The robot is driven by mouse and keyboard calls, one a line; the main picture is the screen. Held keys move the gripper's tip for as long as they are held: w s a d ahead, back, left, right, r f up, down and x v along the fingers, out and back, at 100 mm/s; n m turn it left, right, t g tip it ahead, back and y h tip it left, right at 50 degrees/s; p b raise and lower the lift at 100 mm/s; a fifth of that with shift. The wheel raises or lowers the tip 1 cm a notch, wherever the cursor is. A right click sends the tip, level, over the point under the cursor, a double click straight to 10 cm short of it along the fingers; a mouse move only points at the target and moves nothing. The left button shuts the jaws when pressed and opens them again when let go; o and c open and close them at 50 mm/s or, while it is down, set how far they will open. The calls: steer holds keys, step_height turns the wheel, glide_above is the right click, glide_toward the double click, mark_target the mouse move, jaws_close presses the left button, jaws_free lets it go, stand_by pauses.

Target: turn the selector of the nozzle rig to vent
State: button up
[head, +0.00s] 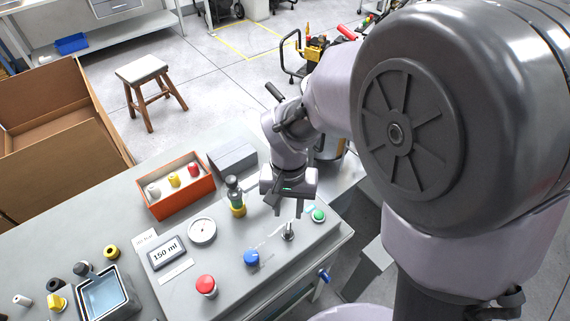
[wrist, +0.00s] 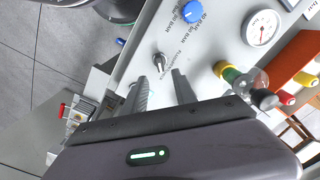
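In the wrist view my gripper (wrist: 159,77) is open, with nothing between the fingers. I see no contact with the selector.
Near the selector are a blue knob (head: 251,258), a green button (head: 319,215), and a yellow-based nozzle (head: 236,200). An orange box (head: 178,204) stands behind.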

mark_target(288, 228)
step_height(288, 228, down, 9)
steer(key=b, duration=0.3)
steer(key=shift+r, duration=0.15)
jaws_close()
